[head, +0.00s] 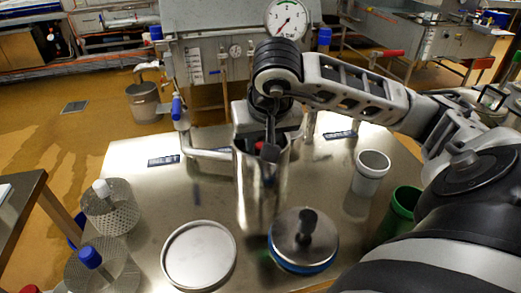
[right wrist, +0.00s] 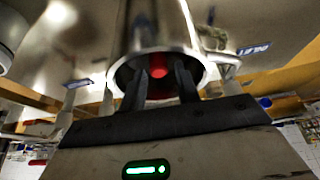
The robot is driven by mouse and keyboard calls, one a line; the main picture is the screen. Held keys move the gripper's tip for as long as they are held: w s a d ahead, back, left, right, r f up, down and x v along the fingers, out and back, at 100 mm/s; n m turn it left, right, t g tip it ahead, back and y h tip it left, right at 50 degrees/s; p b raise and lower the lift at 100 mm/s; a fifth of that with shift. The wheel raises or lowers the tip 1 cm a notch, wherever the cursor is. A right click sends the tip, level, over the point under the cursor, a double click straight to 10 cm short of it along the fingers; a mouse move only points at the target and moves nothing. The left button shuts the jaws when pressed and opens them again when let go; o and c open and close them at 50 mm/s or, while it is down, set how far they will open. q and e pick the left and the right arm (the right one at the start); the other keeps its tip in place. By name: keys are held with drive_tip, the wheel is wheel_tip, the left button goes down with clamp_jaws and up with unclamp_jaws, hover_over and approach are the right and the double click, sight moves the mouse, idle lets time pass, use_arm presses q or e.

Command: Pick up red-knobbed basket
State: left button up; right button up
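A tall shiny metal cylinder (head: 262,195) stands upright in the middle of the steel table. A red knob (head: 258,147) shows inside its mouth, and in the right wrist view the red knob (right wrist: 158,72) sits between my fingers. The basket body below the knob is hidden by the cylinder wall. My right gripper (head: 268,158) points down into the cylinder's mouth. In the right wrist view its two dark fingers stand apart on either side of the knob, with gaps showing. My left gripper is not in view.
Perforated baskets with a white knob (head: 102,188) and a blue knob (head: 90,257) are at the left. A round metal dish (head: 199,256) and a black-knobbed lid (head: 303,241) lie in front. A white cup (head: 371,172) and green cup (head: 401,212) stand right.

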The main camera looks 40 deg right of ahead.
sight(260, 148)
drive_tip(key=shift+x, duration=2)
drive_tip(key=shift+s, duration=0.1)
clamp_jaws()
